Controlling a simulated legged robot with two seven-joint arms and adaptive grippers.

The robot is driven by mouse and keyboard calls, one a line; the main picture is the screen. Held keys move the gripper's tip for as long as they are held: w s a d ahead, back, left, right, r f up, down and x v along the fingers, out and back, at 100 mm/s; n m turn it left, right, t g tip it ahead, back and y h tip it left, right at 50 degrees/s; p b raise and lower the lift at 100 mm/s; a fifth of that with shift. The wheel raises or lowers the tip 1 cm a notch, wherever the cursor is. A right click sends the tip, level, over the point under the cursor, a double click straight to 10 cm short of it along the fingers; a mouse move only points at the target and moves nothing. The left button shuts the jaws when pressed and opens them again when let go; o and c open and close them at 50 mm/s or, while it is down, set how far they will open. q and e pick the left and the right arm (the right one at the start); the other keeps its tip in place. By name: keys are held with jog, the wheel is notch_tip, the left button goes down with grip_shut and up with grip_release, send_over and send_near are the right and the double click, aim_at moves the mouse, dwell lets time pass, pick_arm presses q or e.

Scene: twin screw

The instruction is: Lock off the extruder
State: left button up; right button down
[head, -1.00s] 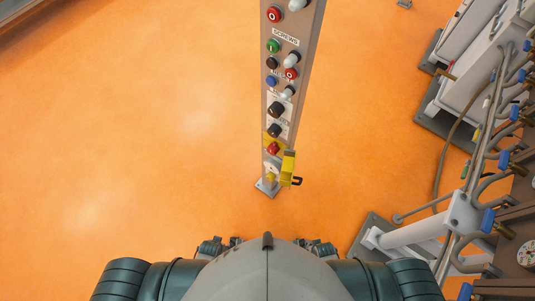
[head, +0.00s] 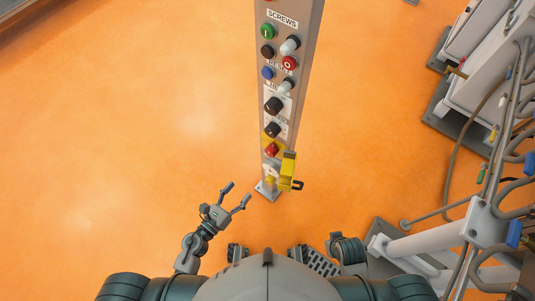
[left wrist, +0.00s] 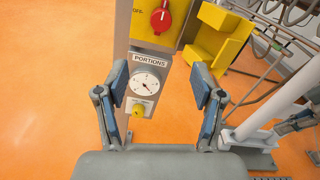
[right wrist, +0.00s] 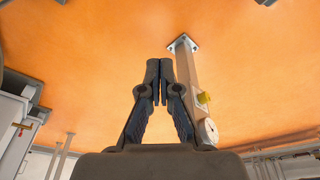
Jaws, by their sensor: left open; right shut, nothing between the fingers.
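A grey control post (head: 285,100) carries a red rotary switch (head: 271,149) on a yellow plate near its foot. In the left wrist view the red switch (left wrist: 161,17) is at the top, beside lettering that reads OFF. A yellow bracket (head: 288,168) sticks out on the post's right side; it shows in the left wrist view (left wrist: 218,35) too. A dark loop (head: 298,185) shows by it. My left gripper (head: 237,194) is open and empty, lower left of the post; its fingers (left wrist: 160,85) frame the PORTIONS dial. My right gripper (right wrist: 159,82) is shut and empty.
The white PORTIONS dial (left wrist: 146,83) has a yellow knob (left wrist: 138,110) below it. Buttons and knobs line the post above the switch. Machinery with pipes and blue-handled valves (head: 514,233) fills the right. Orange floor (head: 120,130) lies clear on the left.

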pick_arm(q)
jog(key=w+d, duration=0.2)
jog(key=p, duration=0.3)
send_near(269, 154)
jog(key=a+x, duration=0.1)
jog(key=x, duration=0.7)
jog(key=s+d+x, duration=0.1)
jog(key=x, duration=0.1)
jog(key=shift+w+d+f, duration=0.1)
jog(key=shift+w+d, duration=0.15)
jog(key=shift+w, duration=0.05)
jog(key=shift+a, duration=0.65)
jog(key=shift+c, duration=1.2)
jog(key=c, duration=0.8)
jog(key=shift+c, duration=0.5)
jog(key=shift+d, duration=0.35)
pick_arm(e)
jog(key=s+x, duration=0.1)
jog(key=x, duration=0.6)
jog(key=shift+w+f, duration=0.2)
jog(key=shift+f, duration=0.2)
